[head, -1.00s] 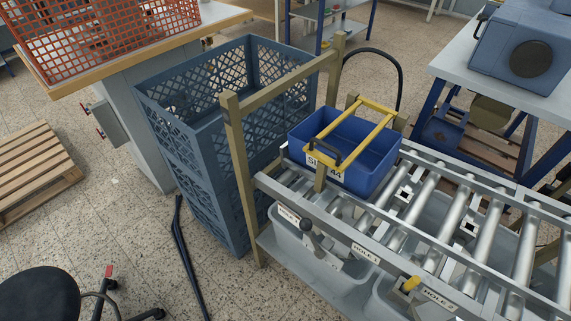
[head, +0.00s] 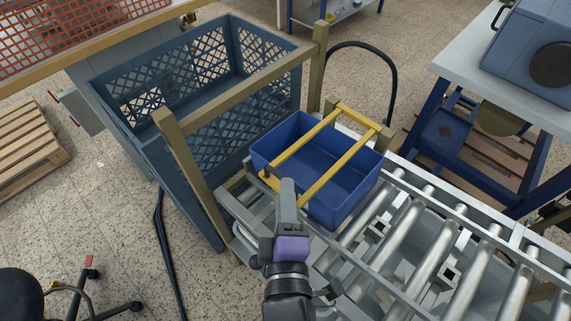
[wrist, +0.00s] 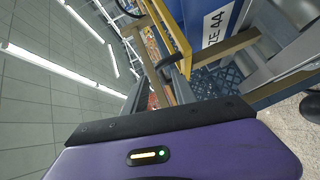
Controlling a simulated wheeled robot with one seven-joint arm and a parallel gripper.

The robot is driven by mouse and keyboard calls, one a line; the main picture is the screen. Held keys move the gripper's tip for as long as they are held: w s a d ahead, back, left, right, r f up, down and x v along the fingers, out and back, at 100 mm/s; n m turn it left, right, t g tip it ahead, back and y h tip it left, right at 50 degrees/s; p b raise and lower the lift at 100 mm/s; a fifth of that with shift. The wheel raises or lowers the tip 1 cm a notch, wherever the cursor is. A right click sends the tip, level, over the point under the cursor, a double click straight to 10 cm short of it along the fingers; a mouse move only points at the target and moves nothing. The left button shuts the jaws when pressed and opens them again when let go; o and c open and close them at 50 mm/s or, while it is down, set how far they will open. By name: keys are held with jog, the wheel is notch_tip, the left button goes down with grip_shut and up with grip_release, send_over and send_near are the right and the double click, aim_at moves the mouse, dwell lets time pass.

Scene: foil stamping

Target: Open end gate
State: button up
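The yellow frame (head: 346,157), which I take to be the end gate, lies across the top of a blue bin (head: 348,191) at the end of the roller conveyor. My gripper (head: 287,190) is at the frame's near end and covers part of it. In the wrist view, a yellow bar (wrist: 176,32) and a dark curved handle (wrist: 134,10) show just beyond the fingers (wrist: 165,85). I cannot tell whether the fingers are apart or closed on the handle.
A wooden post-and-rail frame (head: 250,92) stands at the conveyor end. A blue-grey lattice crate (head: 130,97) is behind it on the left. Conveyor rollers (head: 425,240) run to the lower right. A bench with a blue machine (head: 535,60) is at upper right.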

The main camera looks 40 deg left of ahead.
jog(key=x, duration=0.8)
jog(key=shift+s+a, duration=0.1)
jog(key=shift+s, duration=0.05)
jog(key=shift+c, duration=0.2)
grip_shut()
jog(key=shift+f, duration=0.1)
dwell(1.0)
